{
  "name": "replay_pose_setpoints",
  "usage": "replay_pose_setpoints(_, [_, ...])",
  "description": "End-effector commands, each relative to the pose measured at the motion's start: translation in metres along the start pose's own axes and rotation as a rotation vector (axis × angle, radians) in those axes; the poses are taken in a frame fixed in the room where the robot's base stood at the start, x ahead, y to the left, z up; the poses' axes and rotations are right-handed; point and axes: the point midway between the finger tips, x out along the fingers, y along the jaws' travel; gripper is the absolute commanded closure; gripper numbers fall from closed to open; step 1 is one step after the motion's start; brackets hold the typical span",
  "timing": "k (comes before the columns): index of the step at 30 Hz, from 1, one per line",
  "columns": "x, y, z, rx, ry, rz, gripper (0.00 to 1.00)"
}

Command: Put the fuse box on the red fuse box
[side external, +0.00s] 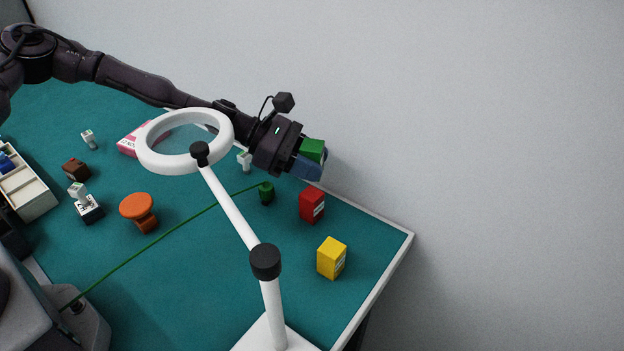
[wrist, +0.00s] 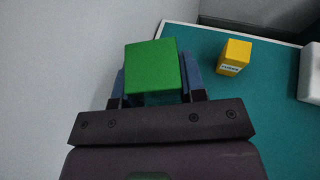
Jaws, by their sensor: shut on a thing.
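A green fuse box (side external: 313,149) is held between the blue fingers of my gripper (side external: 308,165), raised above the table near its back edge. In the wrist view the green box (wrist: 153,66) fills the space between the fingers. The red fuse box (side external: 312,204) stands upright on the teal table, just below my gripper in the side view and apart from it. The red box does not show in the wrist view.
A yellow fuse box (side external: 332,258) stands near the table's right edge; it also shows in the wrist view (wrist: 235,56). A white ring magnifier (side external: 262,225) stands in front. A green cable ends at a green plug (side external: 266,194) left of the red box. An orange knob (side external: 138,208) lies further left.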

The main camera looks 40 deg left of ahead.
Motion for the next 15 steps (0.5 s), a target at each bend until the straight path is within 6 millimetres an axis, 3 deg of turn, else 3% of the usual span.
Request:
replay_pose_setpoints(10, [0.016,-0.001,-0.037,-0.003,-0.001,-0.001,0.86])
replay_pose_setpoints(15, [0.018,0.000,-0.044,0.001,0.000,-0.001,0.86])
